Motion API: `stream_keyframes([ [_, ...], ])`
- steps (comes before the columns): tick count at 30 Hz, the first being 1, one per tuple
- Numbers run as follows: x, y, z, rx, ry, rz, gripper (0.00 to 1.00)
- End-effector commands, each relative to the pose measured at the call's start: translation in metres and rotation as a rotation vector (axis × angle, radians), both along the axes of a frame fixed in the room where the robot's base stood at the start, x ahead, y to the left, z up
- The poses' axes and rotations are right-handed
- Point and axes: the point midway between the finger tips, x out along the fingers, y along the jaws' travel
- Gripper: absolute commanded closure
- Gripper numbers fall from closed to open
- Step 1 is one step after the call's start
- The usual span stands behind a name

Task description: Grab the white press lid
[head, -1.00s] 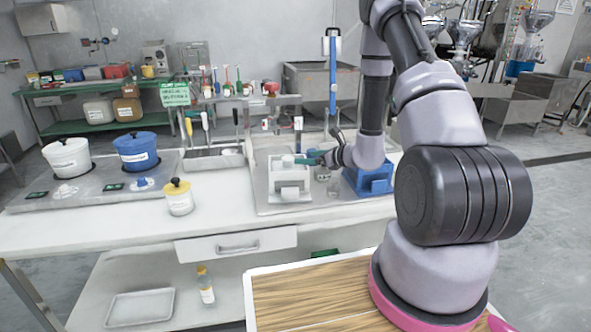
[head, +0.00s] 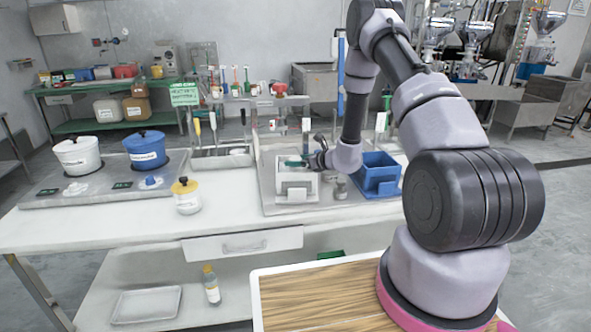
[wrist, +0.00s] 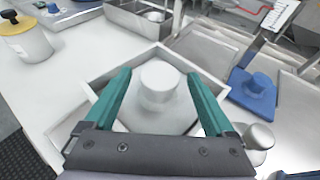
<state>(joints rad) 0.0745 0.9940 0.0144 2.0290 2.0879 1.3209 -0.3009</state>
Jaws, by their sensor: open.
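The white press lid (wrist: 160,88) has a round upright knob and sits in a square white frame in the wrist view. In the head view the white press (head: 297,187) stands on a metal tray on the counter. My gripper (wrist: 157,74) is open, with one teal finger on each side of the knob and visible gaps between. In the head view its teal fingers (head: 294,162) are at the top of the press and largely hide the knob.
A blue box (head: 377,176) stands right of the press, and a blue knobbed piece (wrist: 252,88) lies right of the frame. A small metal knobbed part (wrist: 258,138) is close by my right finger. A yellow-lidded jar (head: 187,198) stands left; the counter between is clear.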

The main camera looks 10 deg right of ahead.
Motion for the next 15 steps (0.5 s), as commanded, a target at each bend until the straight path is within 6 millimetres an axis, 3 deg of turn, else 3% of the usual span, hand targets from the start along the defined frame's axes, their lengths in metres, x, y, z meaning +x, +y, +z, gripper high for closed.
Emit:
stream_keyframes([
  [5,0.0002,0.0002,-0.0001,0.000,0.000,0.000,0.11],
  [8,0.0001,0.0002,0.0000,0.000,0.000,0.000,0.42],
  [12,0.0001,0.0002,0.0001,0.000,0.000,0.000,0.95],
  [13,0.0001,0.0002,0.0001,0.000,0.000,0.000,1.00],
  [15,0.0002,0.0001,0.0004,0.001,-0.001,0.000,1.00],
])
